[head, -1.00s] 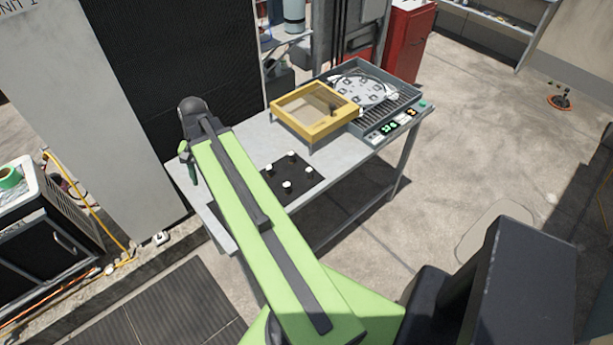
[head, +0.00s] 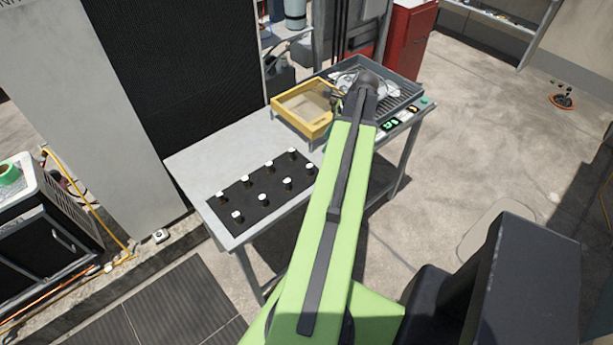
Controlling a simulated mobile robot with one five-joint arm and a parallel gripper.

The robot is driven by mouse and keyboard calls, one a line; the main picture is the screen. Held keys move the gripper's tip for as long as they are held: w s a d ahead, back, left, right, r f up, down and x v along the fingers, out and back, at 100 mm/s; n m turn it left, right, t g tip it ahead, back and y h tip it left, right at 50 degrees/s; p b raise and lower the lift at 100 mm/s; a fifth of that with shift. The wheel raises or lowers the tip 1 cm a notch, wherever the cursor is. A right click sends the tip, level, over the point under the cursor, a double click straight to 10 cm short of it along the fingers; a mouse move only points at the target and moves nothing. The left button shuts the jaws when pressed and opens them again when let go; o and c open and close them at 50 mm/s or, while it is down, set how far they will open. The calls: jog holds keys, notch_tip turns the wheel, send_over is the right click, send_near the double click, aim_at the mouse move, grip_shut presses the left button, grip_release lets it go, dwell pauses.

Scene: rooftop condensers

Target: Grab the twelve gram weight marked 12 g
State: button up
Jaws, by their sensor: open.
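Several small white-topped weights stand in two rows on a black mat (head: 249,205) on the grey table. One of them is the near-left weight (head: 237,215) and another is the far-right weight (head: 292,153). Their markings are too small to read, so I cannot tell which is 12 g. My gripper (head: 338,97) is at the far end of my green arm, to the right of and beyond the mat, by the yellow-framed box and the grey tray. It is small and partly hidden by my arm, apart from the weights, and open.
A yellow-framed box with a clear top (head: 304,108) stands on the table (head: 205,154). Behind my gripper is a grey machine tray (head: 398,98) with lit displays. A tall grey cabinet (head: 100,110) stands left of the table. The table left of the box is bare.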

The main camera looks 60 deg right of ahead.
jog(key=b, duration=0.8)
send_near(309, 165)
jog(key=x, duration=0.3)
jog(key=s+x, duration=0.1)
jog(key=x, duration=0.1)
jog(key=shift+w+f, duration=0.1)
jog(key=shift+f, duration=0.15)
jog(key=shift+w+f, duration=0.1)
jog(key=b+x, duration=0.4)
jog(key=x, duration=0.1)
jog(key=shift+w+a+b, duration=0.1)
jog(key=shift+w+b, duration=0.2)
jog(key=shift+b, duration=0.05)
jog(key=shift+r, duration=0.2)
grip_shut()
